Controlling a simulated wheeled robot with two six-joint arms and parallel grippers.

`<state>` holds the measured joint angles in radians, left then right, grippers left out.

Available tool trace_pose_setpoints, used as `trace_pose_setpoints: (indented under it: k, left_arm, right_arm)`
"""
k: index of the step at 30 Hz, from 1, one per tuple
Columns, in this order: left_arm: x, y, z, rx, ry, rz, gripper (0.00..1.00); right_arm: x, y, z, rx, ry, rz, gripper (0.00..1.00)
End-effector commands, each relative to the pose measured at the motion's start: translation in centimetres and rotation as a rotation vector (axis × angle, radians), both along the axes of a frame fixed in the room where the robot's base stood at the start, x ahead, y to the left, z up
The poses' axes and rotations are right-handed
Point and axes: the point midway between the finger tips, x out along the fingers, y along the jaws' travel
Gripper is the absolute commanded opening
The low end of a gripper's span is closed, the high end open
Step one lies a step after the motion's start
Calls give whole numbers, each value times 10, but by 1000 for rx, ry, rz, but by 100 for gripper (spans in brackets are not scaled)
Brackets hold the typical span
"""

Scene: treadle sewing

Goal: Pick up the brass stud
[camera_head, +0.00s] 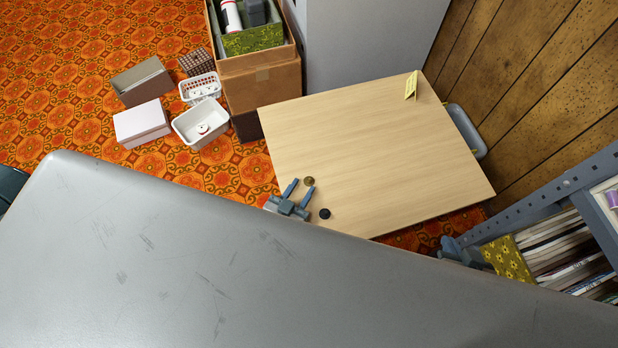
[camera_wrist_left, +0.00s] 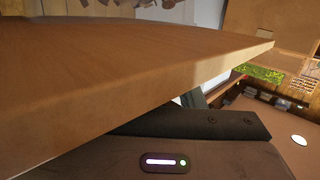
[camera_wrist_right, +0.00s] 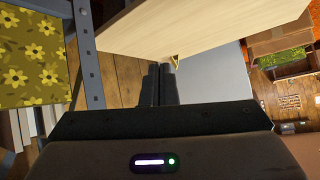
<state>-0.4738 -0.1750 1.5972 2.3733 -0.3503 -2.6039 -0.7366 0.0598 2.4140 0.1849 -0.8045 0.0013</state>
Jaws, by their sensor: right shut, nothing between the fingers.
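The brass stud (camera_head: 308,181) is a small round brownish disc on the light wooden tabletop (camera_head: 370,150), near its front-left edge. My left gripper (camera_head: 303,184) is open at that edge, its two blue fingers pointing at the stud. The stud is close to the fingertips; I cannot tell whether it lies between them or just beyond. In the left wrist view the stud is not visible; the wooden board hides most of the fingers. My right gripper (camera_head: 449,245) is low at the right, off the table by the shelf. In the right wrist view its fingers (camera_wrist_right: 160,82) are together and empty.
A black round piece (camera_head: 324,213) lies beside the left gripper's right finger. A yellow folded card (camera_head: 411,85) stands at the table's far edge. A metal shelf (camera_head: 540,208) with books and a yellow floral box (camera_head: 507,259) is at the right. The tabletop's middle is clear.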

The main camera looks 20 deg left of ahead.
Motion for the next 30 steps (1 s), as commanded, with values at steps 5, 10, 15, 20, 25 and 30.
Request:
trace_pose_setpoints:
  k: [5,10,15,20,25,30]
  left_arm:
    - [23,-7,3,0,-2,0,35]
    - [40,-11,-3,0,-2,-1,35]
    - [44,-11,-5,1,-1,0,35]
    - [43,-11,-5,1,-1,0,29]
    - [43,-11,-5,1,-1,0,0]
    - [43,-11,-5,1,-1,0,0]
  right_arm:
    - [-5,-4,8,-44,93,19,0]
    - [-8,-7,8,-66,140,27,0]
    - [-9,-8,7,-72,152,28,0]
    - [-9,-8,7,-72,151,28,0]
    - [-9,-8,7,-72,151,28,0]
    - [-9,-8,7,-71,151,28,0]
